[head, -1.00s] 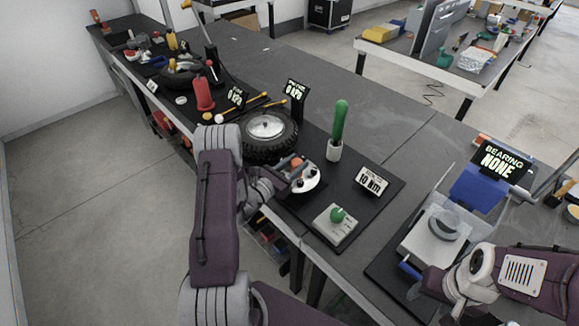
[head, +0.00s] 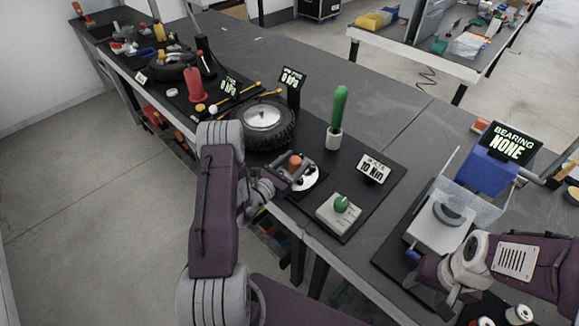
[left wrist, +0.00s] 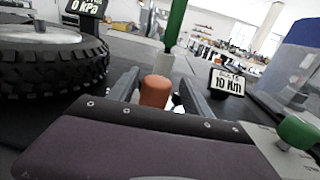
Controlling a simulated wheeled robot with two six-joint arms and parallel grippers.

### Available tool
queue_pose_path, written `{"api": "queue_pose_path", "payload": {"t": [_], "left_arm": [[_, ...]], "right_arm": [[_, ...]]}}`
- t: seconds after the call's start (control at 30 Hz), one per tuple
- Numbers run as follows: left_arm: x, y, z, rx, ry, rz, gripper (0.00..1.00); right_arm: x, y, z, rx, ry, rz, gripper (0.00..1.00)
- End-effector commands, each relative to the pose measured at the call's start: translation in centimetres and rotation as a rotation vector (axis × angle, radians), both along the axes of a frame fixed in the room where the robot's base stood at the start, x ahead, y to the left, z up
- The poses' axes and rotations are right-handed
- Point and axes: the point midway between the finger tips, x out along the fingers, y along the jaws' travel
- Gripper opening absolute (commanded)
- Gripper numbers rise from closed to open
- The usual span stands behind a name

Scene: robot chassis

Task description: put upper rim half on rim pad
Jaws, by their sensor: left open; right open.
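A round silvery-white piece (head: 305,181) with dark spots, which looks like the upper rim half, lies near the table's front edge. An orange knob (head: 295,161) stands at it and also shows in the left wrist view (left wrist: 155,91). My left gripper (head: 297,172) is open, with its fingers on either side of the orange knob; whether they touch it cannot be told. A grey square block (head: 336,217) with a green knob (head: 341,203) sits to the right. I cannot tell which surface is the rim pad. My right gripper (head: 447,300) is open at the lower right, holding nothing visible.
A tire (head: 284,134) with a silver hub lies behind my left gripper. A green-handled tool (head: 338,110) stands upright in a white cup. A "10 Nm" sign (head: 374,169) and a clear-walled blue station (head: 487,180) stand to the right.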

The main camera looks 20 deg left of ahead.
Motion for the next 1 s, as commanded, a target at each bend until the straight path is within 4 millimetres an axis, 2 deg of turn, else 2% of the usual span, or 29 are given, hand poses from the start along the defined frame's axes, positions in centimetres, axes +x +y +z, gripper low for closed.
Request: {"api": "queue_pose_path", "payload": {"t": [0.17,0.4,0.5,0.63,0.8,0.87,0.97,1.0], "left_arm": [[-2.7,0.9,-0.1,-0.002,0.003,0.005,0.58],[-8.1,2.4,-0.1,-0.003,0.002,0.009,0.58],[-9.9,2.8,-0.1,-0.003,0.001,0.007,0.58],[-11.0,3.0,0.0,-0.001,-0.001,0.003,0.58],[-11.3,2.7,0.2,0.001,-0.002,-0.013,0.58],[-11.2,1.0,0.8,0.009,-0.005,-0.084,0.58],[-12.5,-6.4,2.7,0.067,0.001,-0.416,0.58],[-14.5,-10.5,3.4,0.127,0.011,-0.623,0.58]], "right_arm": [[0.0,0.0,-0.2,0.000,0.000,0.000,0.59],[0.0,0.0,-0.6,0.000,0.000,0.000,0.59],[0.0,0.0,-0.7,0.000,0.000,0.000,0.59],[0.0,0.0,-0.8,0.000,0.000,0.000,0.59],[0.0,0.0,-0.8,0.000,0.000,0.000,0.59],[0.0,0.0,-0.7,0.000,0.000,0.000,0.59],[0.0,0.0,-0.7,0.000,0.000,0.000,0.59],[0.0,0.0,-0.7,0.000,0.000,0.000,0.59]]}}
